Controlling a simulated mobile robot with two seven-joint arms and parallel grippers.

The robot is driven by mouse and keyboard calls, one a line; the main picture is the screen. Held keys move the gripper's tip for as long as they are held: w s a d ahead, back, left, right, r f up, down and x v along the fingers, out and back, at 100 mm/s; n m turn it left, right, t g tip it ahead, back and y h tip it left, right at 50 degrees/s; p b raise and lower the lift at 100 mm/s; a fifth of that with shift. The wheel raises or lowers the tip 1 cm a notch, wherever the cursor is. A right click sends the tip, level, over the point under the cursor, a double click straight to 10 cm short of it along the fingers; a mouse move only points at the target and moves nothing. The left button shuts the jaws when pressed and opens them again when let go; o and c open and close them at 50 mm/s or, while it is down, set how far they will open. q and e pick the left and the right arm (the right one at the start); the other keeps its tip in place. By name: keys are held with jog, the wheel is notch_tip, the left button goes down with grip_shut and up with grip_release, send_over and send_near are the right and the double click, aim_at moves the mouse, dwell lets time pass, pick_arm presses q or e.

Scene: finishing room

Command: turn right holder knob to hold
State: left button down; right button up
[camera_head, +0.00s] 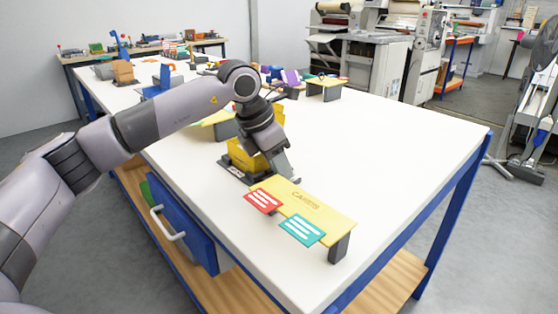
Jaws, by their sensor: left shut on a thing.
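My left gripper (283,167) reaches down from the left arm to the right side of a yellow holder (243,157) on a dark base (234,174). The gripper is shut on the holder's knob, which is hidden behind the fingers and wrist. Which way the knob points cannot be seen. The gripper covers part of the yellow holder. My right gripper is not in view.
A yellow cards stand (318,208) with a red card (263,201) and a teal card (302,230) stands close in front of the gripper. The white table (400,150) is clear to the right. Another yellow-topped stand (326,84) is farther back.

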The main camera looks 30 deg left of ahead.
pick_arm(q)
jog(key=shift+r+m+h, duration=0.1)
jog(key=shift+m+h, duration=0.2)
jog(key=shift+m, duration=0.4)
jog(key=shift+w+p, duration=0.1)
jog(key=shift+p, duration=0.2)
jog(key=shift+m, duration=0.3)
